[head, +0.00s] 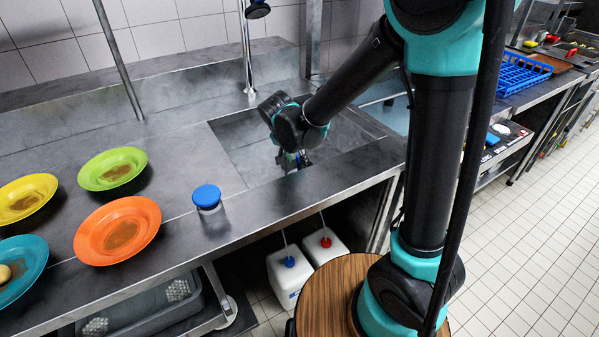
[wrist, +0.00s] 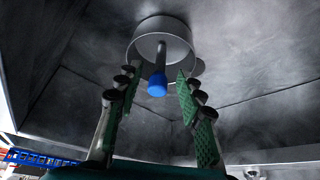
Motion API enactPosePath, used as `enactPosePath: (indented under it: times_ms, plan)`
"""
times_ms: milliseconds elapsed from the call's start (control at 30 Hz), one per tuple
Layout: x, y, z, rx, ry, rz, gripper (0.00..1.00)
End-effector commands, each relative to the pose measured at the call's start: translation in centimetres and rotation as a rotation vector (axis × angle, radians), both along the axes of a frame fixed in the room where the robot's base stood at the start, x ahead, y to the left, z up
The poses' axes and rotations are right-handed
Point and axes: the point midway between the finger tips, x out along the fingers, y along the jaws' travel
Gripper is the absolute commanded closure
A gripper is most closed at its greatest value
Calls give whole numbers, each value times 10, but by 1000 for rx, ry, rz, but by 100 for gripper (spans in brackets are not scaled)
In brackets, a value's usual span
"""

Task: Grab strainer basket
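The strainer basket (wrist: 158,30) shows in the wrist view as a round metal ring in the sink floor. A post with a blue knob (wrist: 158,84) stands at its centre. My gripper (wrist: 156,78) is open, with one green-padded finger on each side of the knob. The fingers look apart from the knob. In the head view my gripper (head: 292,161) reaches down into the sink basin (head: 240,150). The strainer basket cannot be made out in the head view.
Plates in green (head: 112,169), yellow (head: 26,199), orange (head: 118,231) and teal (head: 22,272) lie on the counter to the left. The basin walls surround my gripper. A faucet pipe (head: 246,50) rises behind.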

Motion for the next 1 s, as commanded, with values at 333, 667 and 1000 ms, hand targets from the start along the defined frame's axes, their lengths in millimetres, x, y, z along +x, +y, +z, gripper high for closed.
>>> enactPosePath:
  times_ms: [333, 667, 1000]
  plan:
    - [10, -4, -24, 0, 1, 1, 62]
    - [23, -8, -57, 0, 1, 0, 62]
    - [29, -10, -70, 0, 0, 1, 62]
